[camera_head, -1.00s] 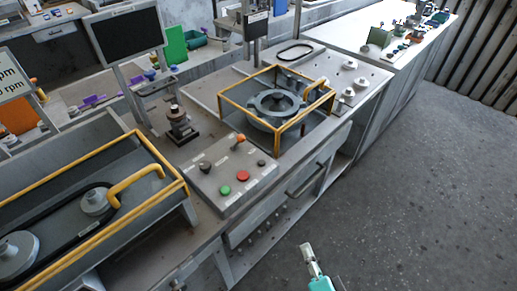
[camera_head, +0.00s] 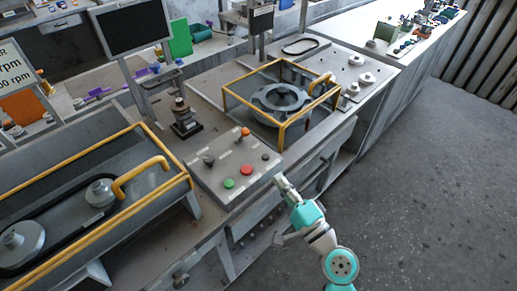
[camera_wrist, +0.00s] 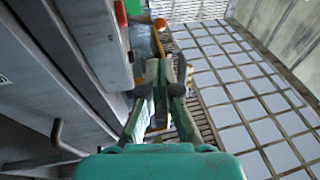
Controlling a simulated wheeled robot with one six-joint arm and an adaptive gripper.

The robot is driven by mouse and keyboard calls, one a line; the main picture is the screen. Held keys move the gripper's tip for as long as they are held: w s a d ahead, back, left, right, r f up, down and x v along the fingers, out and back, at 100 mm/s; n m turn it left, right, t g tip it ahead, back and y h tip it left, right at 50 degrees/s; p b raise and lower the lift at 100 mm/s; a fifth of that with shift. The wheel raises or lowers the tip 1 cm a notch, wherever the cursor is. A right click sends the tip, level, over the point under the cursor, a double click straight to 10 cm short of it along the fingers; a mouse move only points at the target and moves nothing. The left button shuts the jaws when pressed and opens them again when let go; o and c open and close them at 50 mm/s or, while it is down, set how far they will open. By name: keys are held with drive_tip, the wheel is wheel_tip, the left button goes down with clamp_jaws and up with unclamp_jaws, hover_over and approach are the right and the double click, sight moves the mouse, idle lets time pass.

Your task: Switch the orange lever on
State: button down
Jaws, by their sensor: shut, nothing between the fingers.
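The orange lever (camera_head: 245,131) stands at the back edge of the grey control panel (camera_head: 219,176) on the bench. An orange ball, apparently its knob (camera_wrist: 160,24), shows beyond my fingertips in the wrist view. My gripper (camera_head: 281,182) is shut and empty, just off the panel's front right corner, apart from the lever. In the wrist view my gripper (camera_wrist: 166,72) points towards the knob. The lever's lower part is hard to make out there.
The panel also carries a green button (camera_head: 229,184), a red button (camera_head: 246,169) and dark knobs. A yellow-framed guard (camera_head: 284,125) around the blower housing (camera_head: 279,101) stands right behind the panel. Another yellow-framed guard (camera_head: 90,150) is at left. The floor at right is clear.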

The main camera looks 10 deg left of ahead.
approach(242, 136)
drive_tip(key=w+a+r, duration=0.2)
drive_tip(key=w+r, duration=0.1)
drive_tip(key=w, duration=0.1)
drive_tip(key=shift+w+a, duration=0.1)
drive_tip(key=shift+a, duration=0.3)
